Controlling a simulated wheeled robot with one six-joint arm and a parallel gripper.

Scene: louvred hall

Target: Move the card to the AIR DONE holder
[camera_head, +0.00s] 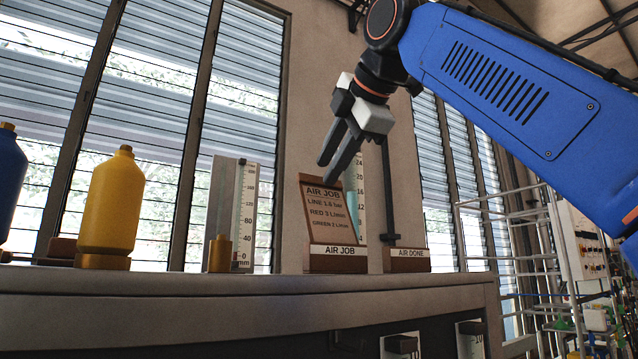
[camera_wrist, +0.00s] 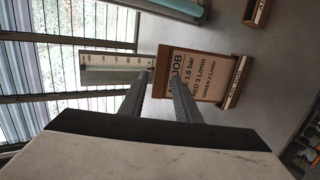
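The brown card (camera_head: 322,215), headed AIR JOB with lines for LINE, RED and GREEN, leans in the AIR JOB holder (camera_head: 337,264) on the bench. It also shows in the wrist view (camera_wrist: 205,72). The AIR DONE holder (camera_head: 408,266) stands just right of it, with no card seen in it; part of it shows at the top of the wrist view (camera_wrist: 257,10). My gripper (camera_head: 327,173) is open, fingers pointing down at the card's top edge. In the wrist view the fingertips (camera_wrist: 160,75) are apart by the top edge; I cannot tell whether the card lies between them.
A light scale plate (camera_head: 243,215) and a small brass weight (camera_head: 220,254) stand left of the card. A yellow bottle (camera_head: 110,210) and a blue bottle (camera_head: 9,190) are farther left. A clear tube with bluish liquid (camera_head: 353,205) stands close behind the card.

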